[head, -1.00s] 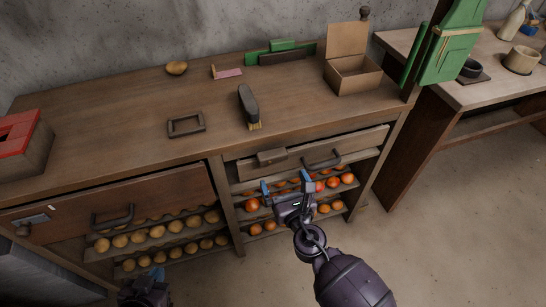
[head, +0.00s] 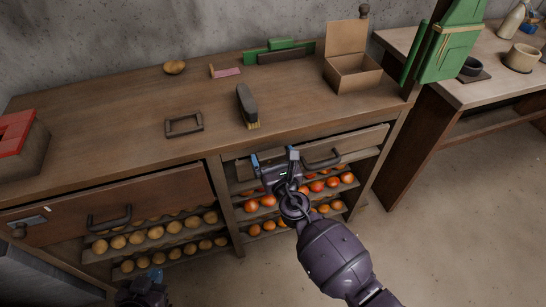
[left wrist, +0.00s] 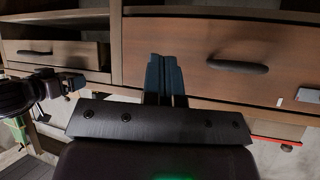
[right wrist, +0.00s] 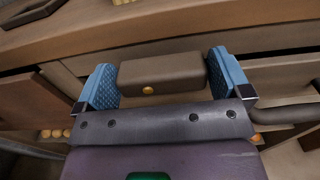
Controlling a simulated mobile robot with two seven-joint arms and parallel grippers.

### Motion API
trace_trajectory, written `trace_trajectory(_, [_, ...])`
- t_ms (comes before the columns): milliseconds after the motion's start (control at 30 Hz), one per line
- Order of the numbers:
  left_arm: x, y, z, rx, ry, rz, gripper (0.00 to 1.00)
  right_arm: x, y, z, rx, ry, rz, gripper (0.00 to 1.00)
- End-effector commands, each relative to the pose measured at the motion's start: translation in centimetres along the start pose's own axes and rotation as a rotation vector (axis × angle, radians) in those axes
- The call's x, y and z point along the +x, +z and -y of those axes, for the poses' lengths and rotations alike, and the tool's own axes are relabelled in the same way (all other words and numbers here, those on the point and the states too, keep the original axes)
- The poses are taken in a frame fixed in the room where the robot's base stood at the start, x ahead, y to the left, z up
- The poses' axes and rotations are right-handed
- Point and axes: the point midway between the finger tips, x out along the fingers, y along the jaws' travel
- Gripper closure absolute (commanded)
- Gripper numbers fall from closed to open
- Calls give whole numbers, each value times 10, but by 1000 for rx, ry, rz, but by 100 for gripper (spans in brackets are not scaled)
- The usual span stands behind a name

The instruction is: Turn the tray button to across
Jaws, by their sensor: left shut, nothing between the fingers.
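The tray button, seemingly the brown wooden block (right wrist: 162,77) with an orange dot on its face, is at the upper edge of the right drawer front. In the right wrist view its long side lies level. My right gripper (right wrist: 163,88) is open, with one blue finger at each end of the block; I cannot tell whether they touch it. In the head view, the right gripper (head: 274,157) covers most of the block. My left gripper (head: 157,274) is low at the bottom left, shut and empty. Its closed fingers also show in the left wrist view (left wrist: 165,78).
The right drawer's dark handle (head: 322,160) is close beside my right gripper. Racks of orange fruit (head: 268,201) lie below. On the bench (head: 130,110) are a brush (head: 247,103), a small frame (head: 184,125) and an open box (head: 352,75).

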Motion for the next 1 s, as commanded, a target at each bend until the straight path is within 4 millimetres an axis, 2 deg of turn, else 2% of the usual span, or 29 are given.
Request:
trace_trajectory(33, [0, 0, 0, 0, 0, 0, 100, 0, 0, 0, 0, 0, 0, 12])
trace_trajectory(167, [0, 0, 0, 0, 0, -1, 100, 0, 0, 0, 0, 0, 0, 32])
trace_trajectory(200, [0, 0, 0, 0, 0, -1, 100, 0, 0, 0, 0, 0, 0, 33])
trace_trajectory(567, [2, 6, -1, 0, 1, 8, 100, -1, -3, 0, 79, 0, -2, 33])
trace_trajectory(1000, [14, 13, -5, 3, 10, 15, 100, -1, -11, 1, 446, -1, -5, 33])
